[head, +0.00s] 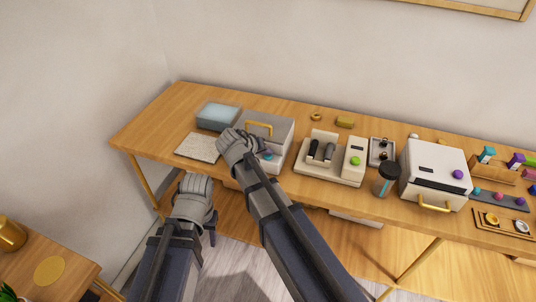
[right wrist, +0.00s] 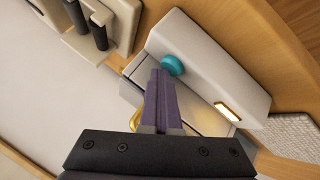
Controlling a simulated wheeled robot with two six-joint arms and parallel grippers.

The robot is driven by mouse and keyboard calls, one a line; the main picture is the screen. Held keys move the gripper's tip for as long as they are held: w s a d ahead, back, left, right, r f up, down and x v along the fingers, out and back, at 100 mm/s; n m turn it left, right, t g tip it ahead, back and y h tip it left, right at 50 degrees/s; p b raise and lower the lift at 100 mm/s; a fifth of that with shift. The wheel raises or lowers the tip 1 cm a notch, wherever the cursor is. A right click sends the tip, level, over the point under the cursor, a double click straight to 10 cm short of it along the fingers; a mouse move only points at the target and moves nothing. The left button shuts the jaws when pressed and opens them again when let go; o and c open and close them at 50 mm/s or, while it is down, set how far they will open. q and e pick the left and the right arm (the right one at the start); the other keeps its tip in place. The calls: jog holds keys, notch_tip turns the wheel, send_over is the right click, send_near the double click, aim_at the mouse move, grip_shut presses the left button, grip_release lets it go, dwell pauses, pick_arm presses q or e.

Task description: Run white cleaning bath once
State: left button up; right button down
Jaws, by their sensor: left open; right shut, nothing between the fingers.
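The white cleaning bath (head: 279,134) stands on the wooden bench, left of centre in the head view, with a gold handle on its grey lid. The lid looks closed. A teal button (head: 268,156) sits on its front; in the right wrist view the button (right wrist: 173,65) is beside a lit, warm-white strip (right wrist: 230,111). My right gripper (right wrist: 160,74) is shut and empty, its tips at the teal button; I cannot tell whether they touch. My left gripper (head: 212,235) is open, low in front of the bench, its fingers mostly hidden by the arm.
A blue-topped grey box (head: 218,115) and a pale mat (head: 198,147) lie left of the bath. A cream device (head: 330,172), a dark-lidded jar (head: 386,180) and a white oven-like box (head: 433,165) stand to the right. A side table (head: 50,270) is at lower left.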

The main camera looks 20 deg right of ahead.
aim_at(266, 160)
jog(key=shift+r+p, duration=0.85)
jog(key=shift+r, duration=0.1)
notch_tip(266, 160, up, 5)
jog(key=p, duration=0.5)
jog(key=s+a+f+n+g+y, duration=0.2)
jog(key=s+a, duration=0.4)
jog(key=s, duration=0.5)
jog(key=s+a+f+n+g+y, duration=0.3)
jog(key=s+a, duration=0.3)
jog(key=s, duration=0.6)
jog(key=shift+a+f+g+y, duration=0.25)
jog(key=shift+f+g+y, duration=0.2)
jog(key=shift+f, duration=0.35)
